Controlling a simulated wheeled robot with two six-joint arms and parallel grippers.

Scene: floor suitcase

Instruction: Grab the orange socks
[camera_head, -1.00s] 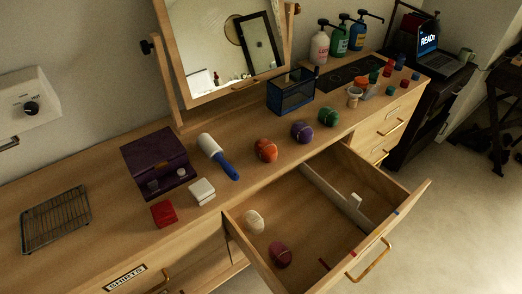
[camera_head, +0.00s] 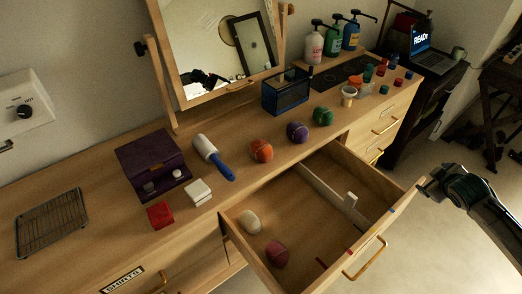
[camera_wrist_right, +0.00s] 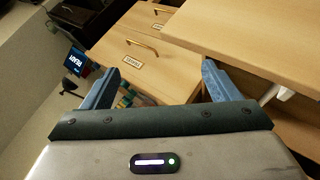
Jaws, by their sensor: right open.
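The orange socks (camera_head: 261,151) are a rolled ball on the dresser top, between the blue-handled lint roller (camera_head: 213,157) and the purple socks (camera_head: 297,132). My right gripper (camera_head: 424,184) comes in from the right, near the front corner of the open drawer and well to the right of the orange socks. In the right wrist view its two blue fingers (camera_wrist_right: 155,85) are spread apart with nothing between them. The orange socks do not show in the right wrist view. My left gripper is out of view.
The open drawer (camera_head: 334,231) holds a white and a dark red sock ball and a white divider. Green socks (camera_head: 323,116) lie right of the purple ones. A blue mesh box (camera_head: 286,95) and a tilted mirror (camera_head: 217,45) stand behind. A purple box (camera_head: 150,163) is at left.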

